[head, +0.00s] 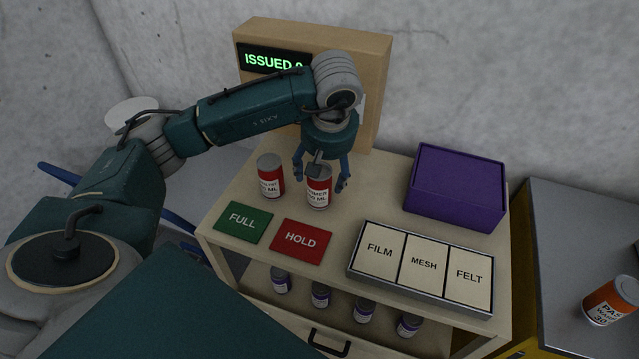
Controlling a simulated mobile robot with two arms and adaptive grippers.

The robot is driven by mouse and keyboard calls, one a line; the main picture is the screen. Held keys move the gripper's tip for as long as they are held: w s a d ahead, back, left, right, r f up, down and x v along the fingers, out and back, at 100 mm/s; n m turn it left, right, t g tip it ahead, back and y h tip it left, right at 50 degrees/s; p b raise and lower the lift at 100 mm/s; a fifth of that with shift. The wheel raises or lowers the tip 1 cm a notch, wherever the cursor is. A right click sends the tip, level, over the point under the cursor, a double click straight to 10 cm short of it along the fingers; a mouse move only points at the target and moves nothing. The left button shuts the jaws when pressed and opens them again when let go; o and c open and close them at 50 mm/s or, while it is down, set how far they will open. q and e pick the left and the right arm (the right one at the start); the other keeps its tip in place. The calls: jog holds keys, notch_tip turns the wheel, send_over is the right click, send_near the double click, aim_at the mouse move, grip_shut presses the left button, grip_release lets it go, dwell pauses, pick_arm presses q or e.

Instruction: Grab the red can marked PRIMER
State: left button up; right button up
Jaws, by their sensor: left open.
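The red can marked PRIMER (318,188), with a white label, stands upright on the wooden table (240,190). Its label is partly readable. My left gripper (321,181) comes down from above, with its blue fingers open on either side of the PRIMER can. I cannot tell whether a finger touches it. A second red can (270,175) with a white label stands just to the left, close to the left finger. My right gripper is not in view.
A green FULL card (243,222) and a red HOLD card (301,241) lie in front of the cans. A tray (352,262) with FILM, MESH and FELT panels and a purple box (456,187) are to the right.

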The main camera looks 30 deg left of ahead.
aim_at(319, 191)
pick_arm(q)
jog(key=x, duration=0.1)
jog(key=p+x, duration=0.1)
jog(key=x, duration=0.1)
jog(key=p+x, duration=0.1)
jog(key=shift+a+f, duration=0.1)
jog(key=shift+a, duration=0.25)
jog(key=shift+f, duration=0.35)
jog(key=shift+w+r, duration=0.1)
jog(key=c, duration=1.5)
